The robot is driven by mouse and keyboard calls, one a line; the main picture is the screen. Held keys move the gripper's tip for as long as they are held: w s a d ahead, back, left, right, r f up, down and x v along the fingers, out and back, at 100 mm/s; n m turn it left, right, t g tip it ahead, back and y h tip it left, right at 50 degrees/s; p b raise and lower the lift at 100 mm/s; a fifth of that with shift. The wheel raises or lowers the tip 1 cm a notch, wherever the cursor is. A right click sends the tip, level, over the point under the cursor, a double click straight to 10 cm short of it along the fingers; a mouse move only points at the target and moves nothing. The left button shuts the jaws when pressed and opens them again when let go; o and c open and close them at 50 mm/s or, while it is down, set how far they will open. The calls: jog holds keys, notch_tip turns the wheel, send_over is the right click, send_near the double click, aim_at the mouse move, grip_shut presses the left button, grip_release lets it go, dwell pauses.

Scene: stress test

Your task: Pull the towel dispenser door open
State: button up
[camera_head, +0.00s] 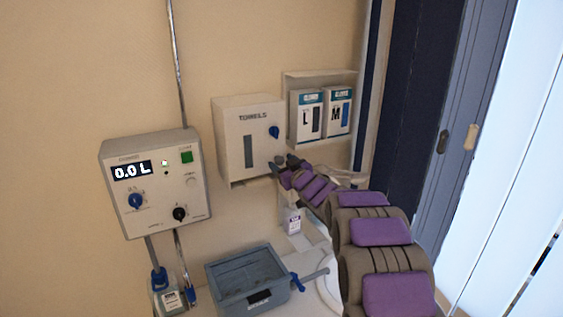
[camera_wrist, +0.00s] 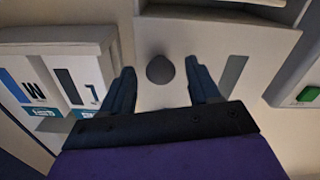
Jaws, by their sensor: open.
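The towel dispenser (camera_head: 236,112) is a white wall box marked TOWELS, with a dark vertical slot and a blue knob (camera_head: 274,132) on its front. Its door lies flat against the box and looks shut. In the wrist view the door face (camera_wrist: 205,50) fills the middle, with a round grey knob (camera_wrist: 160,69) on it. My gripper (camera_head: 286,162) is at the door's lower right corner. In the wrist view its open fingers stand on either side of the grey knob, with gaps showing. The blue knob is not visible in the wrist view.
Glove boxes (camera_head: 307,114) marked L and M hang in a holder close right of the dispenser. A control panel (camera_head: 150,178) reading 0.0 L is to the left. A grey-blue bin (camera_head: 228,298) stands below. A dark door (camera_head: 410,110) is at the right.

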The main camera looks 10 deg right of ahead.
jog(key=shift+w+a, duration=0.2)
jog(key=shift+w, duration=0.3)
jog(key=shift+c, duration=0.2)
grip_shut()
